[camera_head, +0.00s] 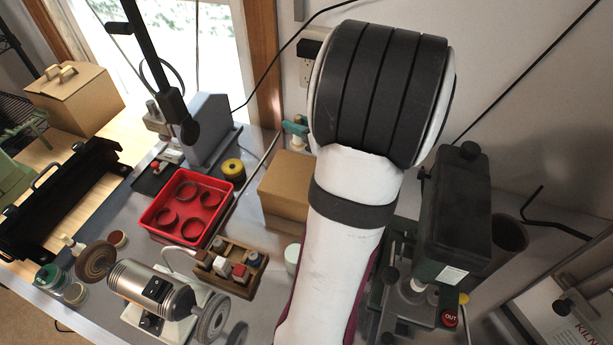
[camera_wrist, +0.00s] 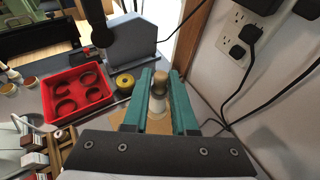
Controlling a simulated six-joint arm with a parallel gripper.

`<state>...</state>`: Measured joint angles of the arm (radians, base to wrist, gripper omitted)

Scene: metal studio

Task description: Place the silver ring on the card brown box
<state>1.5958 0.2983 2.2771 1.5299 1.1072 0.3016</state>
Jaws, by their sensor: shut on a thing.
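My gripper (camera_wrist: 161,82) has two green fingers. They are shut on a small grey piece that looks like the silver ring (camera_wrist: 158,91), though its round shape is not clear. A tan-topped pale thing shows at the same spot, partly hidden by the fingers. In the head view my gripper (camera_head: 296,128) is above and behind the brown card box (camera_head: 285,188), near the wall. The box is closed and flat-topped, and my arm covers its right part. In the wrist view only a little of the box (camera_wrist: 131,117) shows beside and below the fingers.
Left of the box are a red tray (camera_head: 150,228) with several rings, a yellow roll (camera_head: 233,169) and a grey upright block (camera_head: 205,130). A wooden caddy (camera_head: 240,283) and a bench polisher (camera_head: 150,290) stand in front. A dark machine (camera_head: 455,215) is at right.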

